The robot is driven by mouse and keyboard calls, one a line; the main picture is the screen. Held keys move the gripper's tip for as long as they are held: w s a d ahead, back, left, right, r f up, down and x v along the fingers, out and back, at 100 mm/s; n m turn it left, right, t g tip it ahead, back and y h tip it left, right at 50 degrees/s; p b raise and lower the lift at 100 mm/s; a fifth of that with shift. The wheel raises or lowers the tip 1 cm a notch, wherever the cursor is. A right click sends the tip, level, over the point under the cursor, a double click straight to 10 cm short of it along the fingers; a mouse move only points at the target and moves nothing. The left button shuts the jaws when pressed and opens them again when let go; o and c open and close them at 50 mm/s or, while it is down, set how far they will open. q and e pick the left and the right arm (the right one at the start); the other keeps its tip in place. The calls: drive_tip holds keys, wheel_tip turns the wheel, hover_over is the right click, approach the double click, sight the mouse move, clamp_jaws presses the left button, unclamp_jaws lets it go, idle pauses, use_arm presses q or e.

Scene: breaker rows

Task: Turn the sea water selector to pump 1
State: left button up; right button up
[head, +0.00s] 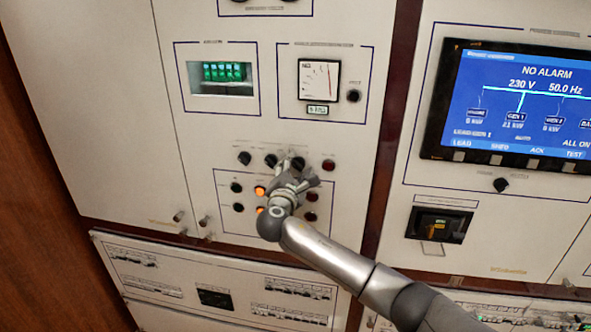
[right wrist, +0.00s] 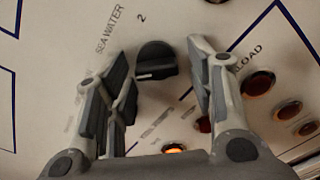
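The sea water selector (right wrist: 156,62) is a black knob on the pale panel, beside the printed words SEA WATER and the number 2. In the right wrist view it shows between the spread fingers of my right gripper (right wrist: 160,72), with a gap on each side. The fingers do not appear to touch it. In the head view my right gripper (head: 298,178) is at the row of knobs in the middle of the panel and partly covers that knob (head: 297,162). Where the selector points, and a pump 1 mark, I cannot make out. My left gripper is not in view.
Black knobs (head: 244,157) and a red lamp (head: 328,165) flank the selector. Lit amber lamps (head: 260,190) and dark buttons sit just below. An analog meter (head: 319,80) is above, and a screen (head: 515,100) reading NO ALARM is at the right.

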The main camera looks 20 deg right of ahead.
drive_tip(key=shift+r, duration=0.1)
drive_tip(key=v, duration=1.2)
idle(0.4)
